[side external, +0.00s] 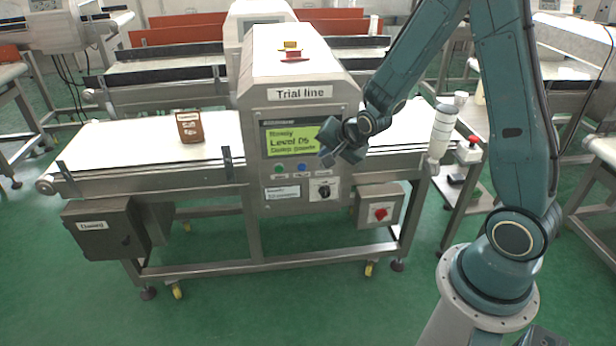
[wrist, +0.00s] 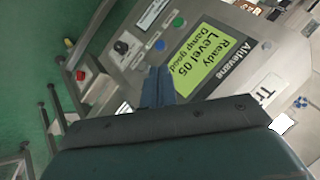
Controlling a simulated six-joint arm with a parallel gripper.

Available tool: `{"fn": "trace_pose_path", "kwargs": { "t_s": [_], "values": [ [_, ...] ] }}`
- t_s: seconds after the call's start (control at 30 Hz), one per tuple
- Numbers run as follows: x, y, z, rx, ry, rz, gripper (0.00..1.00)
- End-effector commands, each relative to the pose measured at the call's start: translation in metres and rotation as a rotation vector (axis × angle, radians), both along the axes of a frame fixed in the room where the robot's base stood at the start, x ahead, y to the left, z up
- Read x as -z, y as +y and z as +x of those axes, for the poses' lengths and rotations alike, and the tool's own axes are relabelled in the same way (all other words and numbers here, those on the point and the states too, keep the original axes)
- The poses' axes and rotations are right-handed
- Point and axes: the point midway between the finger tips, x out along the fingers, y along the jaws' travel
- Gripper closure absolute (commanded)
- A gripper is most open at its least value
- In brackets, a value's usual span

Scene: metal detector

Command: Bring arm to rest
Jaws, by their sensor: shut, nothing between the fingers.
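My gripper (side external: 327,158) is shut and empty. In the side view it hangs in front of the metal detector (side external: 297,75), by the right part of its lit display (side external: 285,141). In the wrist view the shut fingers of my gripper (wrist: 157,88) point at the panel, below the green display (wrist: 205,62) and near the blue button (wrist: 159,45). I cannot tell whether the fingertips touch the panel. The display reads "Ready" and "Level 05". My arm reaches in from the right, bent above the detector's right side.
A brown pack (side external: 190,127) stands on the left belt (side external: 120,145). A dark knob (side external: 324,191) and a red switch (side external: 380,213) are below the display. A white cylinder (side external: 443,130) stands at the right belt end, beside a red stop button (side external: 473,140). Green floor is clear in front.

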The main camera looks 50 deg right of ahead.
Motion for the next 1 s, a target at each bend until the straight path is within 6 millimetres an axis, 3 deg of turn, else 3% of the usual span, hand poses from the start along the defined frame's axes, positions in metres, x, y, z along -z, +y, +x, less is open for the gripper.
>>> {"fn": "trace_pose_path", "kwargs": {
  "t_s": [0.1, 0.47, 1.0],
  "values": [
    [-0.025, 0.011, -0.007, -0.075, 0.027, -0.042, 1.00],
    [-0.088, 0.043, -0.046, -0.313, 0.124, -0.169, 1.00],
    [-0.157, 0.086, -0.137, -0.703, 0.243, -0.357, 1.00]
  ]
}}
